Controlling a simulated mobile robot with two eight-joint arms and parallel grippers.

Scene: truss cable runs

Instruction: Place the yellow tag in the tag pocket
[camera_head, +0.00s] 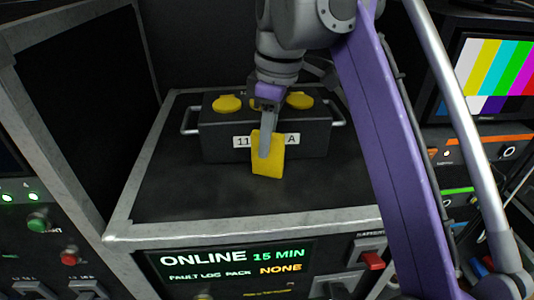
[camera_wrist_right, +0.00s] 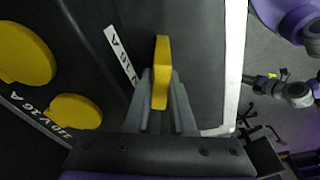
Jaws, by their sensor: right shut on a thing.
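The yellow tag (camera_head: 268,160) is a flat rectangular piece held upright in front of the dark box's labelled front face in the head view. My right gripper (camera_head: 266,142) is shut on it from above. In the right wrist view the yellow tag (camera_wrist_right: 161,75) shows edge-on between the two grey fingers of the right gripper (camera_wrist_right: 161,98). A dark surface lies beyond the tag. I cannot make out the tag pocket in either view. My left gripper does not show in the head view.
The dark box (camera_head: 310,132) has yellow round caps (camera_head: 228,103) on top, a white label and side handles (camera_head: 190,120). It stands on a metal-edged case (camera_head: 165,235). Panels with buttons (camera_head: 38,222) flank the case. A colour-bar monitor (camera_head: 495,67) is at right.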

